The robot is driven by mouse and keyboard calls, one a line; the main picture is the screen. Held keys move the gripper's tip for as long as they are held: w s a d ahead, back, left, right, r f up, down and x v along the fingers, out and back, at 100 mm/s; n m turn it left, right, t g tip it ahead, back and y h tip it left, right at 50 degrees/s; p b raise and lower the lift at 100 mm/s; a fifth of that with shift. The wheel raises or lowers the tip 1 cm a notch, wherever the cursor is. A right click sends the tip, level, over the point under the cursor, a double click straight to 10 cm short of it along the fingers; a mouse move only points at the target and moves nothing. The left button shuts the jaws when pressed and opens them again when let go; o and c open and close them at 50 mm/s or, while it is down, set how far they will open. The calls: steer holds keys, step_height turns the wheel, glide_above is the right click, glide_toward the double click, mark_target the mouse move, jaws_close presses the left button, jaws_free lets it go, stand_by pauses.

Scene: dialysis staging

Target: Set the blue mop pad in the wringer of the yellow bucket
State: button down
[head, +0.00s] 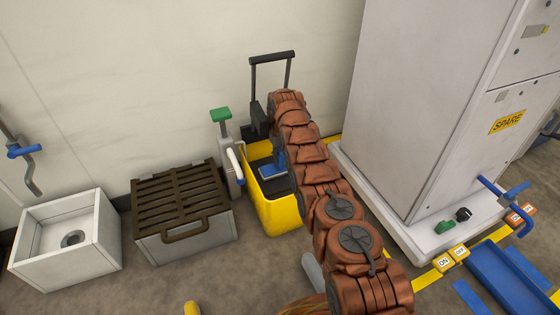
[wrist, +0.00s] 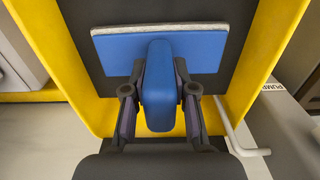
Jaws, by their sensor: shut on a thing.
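The yellow bucket (head: 280,213) stands on the floor against the wall, with a black push handle behind it. The blue mop pad (head: 272,172) shows inside the bucket's opening, beside my arm. In the wrist view the blue mop pad (wrist: 110,50) is a flat blue plate with a pale edge and a raised blue grip block. My gripper (wrist: 162,88) is shut on that block, one finger on each side. The dark wringer surface (wrist: 212,12) lies behind the pad, between the yellow walls (wrist: 50,60). Whether the pad touches the wringer I cannot tell.
A grated grey box (head: 185,240) and a white basin (head: 65,262) stand left of the bucket. A valve post with a green top (head: 220,115) is close by its left side. A tall grey cabinet (head: 400,120) stands close on the right.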

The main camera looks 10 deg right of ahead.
steer(key=shift+w, duration=0.1)
steer(key=shift+f, duration=0.1)
steer(key=c, duration=0.9)
jaws_free()
steer(key=shift+f, duration=0.1)
steer(key=shift+c, duration=0.2)
steer(key=shift+r, duration=0.2)
step_height(320, 180, up, 12)
steer(key=p, duration=1.1)
steer(key=shift+p, duration=0.35)
